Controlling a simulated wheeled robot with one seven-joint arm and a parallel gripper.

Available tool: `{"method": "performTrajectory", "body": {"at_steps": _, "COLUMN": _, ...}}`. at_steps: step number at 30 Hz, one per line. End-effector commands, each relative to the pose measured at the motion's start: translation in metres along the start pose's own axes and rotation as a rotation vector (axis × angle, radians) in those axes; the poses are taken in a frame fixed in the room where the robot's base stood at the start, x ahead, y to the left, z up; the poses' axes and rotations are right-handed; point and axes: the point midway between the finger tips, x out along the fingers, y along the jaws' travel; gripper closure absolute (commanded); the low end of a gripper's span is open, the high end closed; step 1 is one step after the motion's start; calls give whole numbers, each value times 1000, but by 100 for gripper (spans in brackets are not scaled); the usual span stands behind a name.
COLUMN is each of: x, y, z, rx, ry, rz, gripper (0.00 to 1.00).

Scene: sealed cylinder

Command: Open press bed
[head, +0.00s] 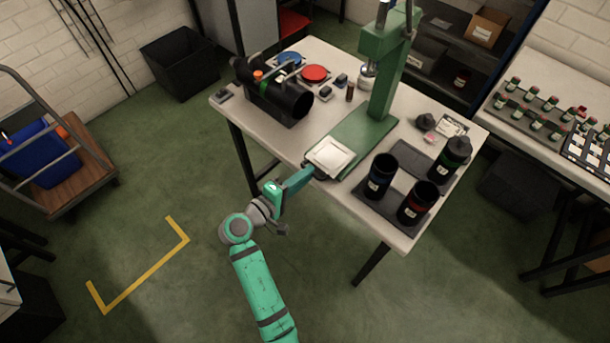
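The green press (383,75) stands on the white table, with a tall column and a flat green base (366,134). A pale square plate, which looks like the press bed (329,157), sits at the front end of the base by the table edge. My gripper (311,170) is at the front edge of the table, right by the near-left side of this plate. Its fingertips are small and dark here, and I cannot tell whether they touch the bed or are open or shut.
Black cylinders (381,176) stand on a dark mat at the right front of the table (403,239). A black horizontal cylinder (290,100) lies in a holder at the left. Red (314,73) and blue discs lie behind it.

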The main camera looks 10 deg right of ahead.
Motion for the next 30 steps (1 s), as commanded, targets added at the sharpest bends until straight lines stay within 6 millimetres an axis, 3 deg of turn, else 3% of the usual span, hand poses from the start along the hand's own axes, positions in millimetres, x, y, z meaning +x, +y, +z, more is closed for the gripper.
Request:
{"method": "performTrajectory", "body": {"at_steps": 9, "x": -7, "y": 0, "z": 0, "rx": -1, "ry": 1, "rz": 0, "gripper": 83}}
{"method": "performTrajectory", "body": {"at_steps": 24, "x": -90, "y": 0, "z": 0, "rx": 0, "ry": 1, "rz": 0, "gripper": 83}}
{"method": "performTrajectory", "body": {"at_steps": 30, "x": -106, "y": 0, "z": 0, "rx": 0, "ry": 0, "rz": 0, "gripper": 83}}
